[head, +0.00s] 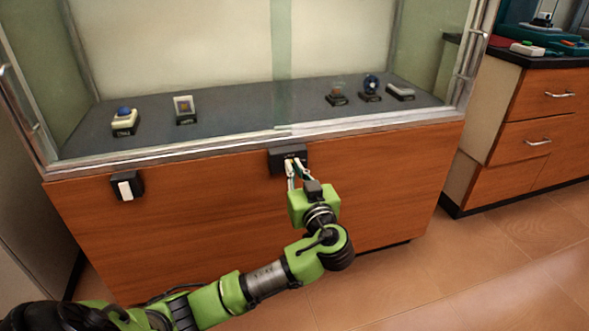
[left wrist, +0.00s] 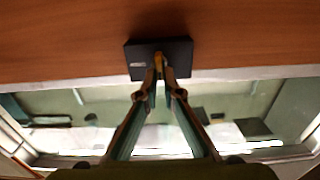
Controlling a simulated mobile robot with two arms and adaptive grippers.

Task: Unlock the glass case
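The glass case (head: 340,125) stands on a wooden cabinet, with its glass front facing me. A black lock box (head: 288,157) is fixed at the middle of the cabinet's top edge, just under the metal frame. It also shows in the left wrist view (left wrist: 140,60). My left gripper (head: 297,166) reaches up to this box. In the left wrist view its fingertips (left wrist: 158,74) close together on a small yellow key-like piece (left wrist: 158,59) at the box's face. The fingertips hide most of this piece, so I cannot tell how far in it sits. My right gripper is not in view.
A second black box with a white plate (head: 126,187) is on the cabinet front at the left. Several small exhibits, such as a blue-topped one (head: 124,121), stand inside the case. A drawer cabinet (head: 535,110) stands at the right. The floor (head: 480,270) there is clear.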

